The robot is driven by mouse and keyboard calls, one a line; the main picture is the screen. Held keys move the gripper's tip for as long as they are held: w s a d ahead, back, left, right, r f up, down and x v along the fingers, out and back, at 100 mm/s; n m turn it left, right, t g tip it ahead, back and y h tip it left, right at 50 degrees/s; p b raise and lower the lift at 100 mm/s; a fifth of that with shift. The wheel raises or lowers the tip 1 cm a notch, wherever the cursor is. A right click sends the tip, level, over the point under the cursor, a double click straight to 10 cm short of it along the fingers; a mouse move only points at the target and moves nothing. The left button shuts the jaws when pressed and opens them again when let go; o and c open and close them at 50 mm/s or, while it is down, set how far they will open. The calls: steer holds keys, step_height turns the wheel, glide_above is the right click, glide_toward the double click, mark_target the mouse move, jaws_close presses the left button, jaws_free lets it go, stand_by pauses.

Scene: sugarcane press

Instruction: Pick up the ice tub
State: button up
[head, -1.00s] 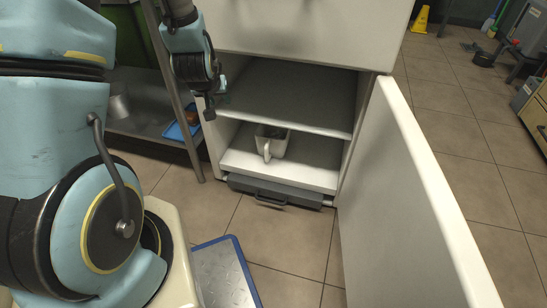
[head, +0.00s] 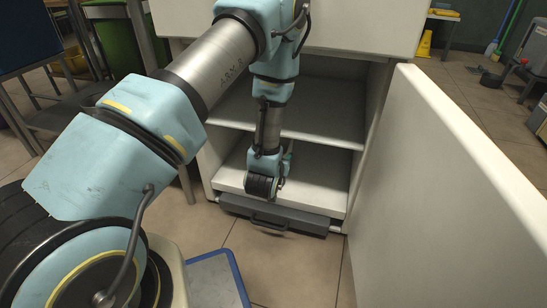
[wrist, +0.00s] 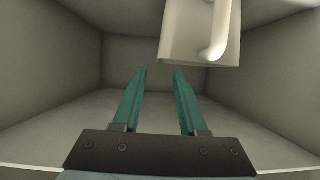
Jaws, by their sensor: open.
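The ice tub (wrist: 186,42) is a pale, box-shaped tub with a loop handle on its near side. In the wrist view it is at the top, right of centre, and cut off by the picture edge. In the head view my arm hides it. My gripper (wrist: 159,76) has two green fingers spread apart with nothing between them. They point into the cabinet compartment, and the tub shows above and right of their tips, apart from them. In the head view my wrist is in front of the lower compartment and mostly hides the gripper.
The white cabinet (head: 378,95) has an open door (head: 445,170) standing out on the right. A shelf (head: 320,128) divides it, and the compartment walls are close around my gripper. A grey drawer-like unit (head: 300,222) is underneath. A blue-edged platform (head: 215,280) lies on the floor in front.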

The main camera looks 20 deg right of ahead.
mark_target(289, 148)
steer(key=b+x, duration=0.1)
steer(key=x, duration=0.4)
steer(key=shift+w+d+f+b, duration=0.1)
steer(key=shift+d+b, duration=0.15)
steer(key=shift+b, duration=0.15)
steer(key=b+x, duration=0.2)
steer(key=x, duration=0.2)
steer(key=shift+b, duration=0.4)
steer(key=shift+w+d+f, duration=0.1)
steer(key=shift+w+d, duration=0.25)
steer(key=shift+w, duration=0.1)
steer(key=shift+c, duration=0.2)
jaws_close()
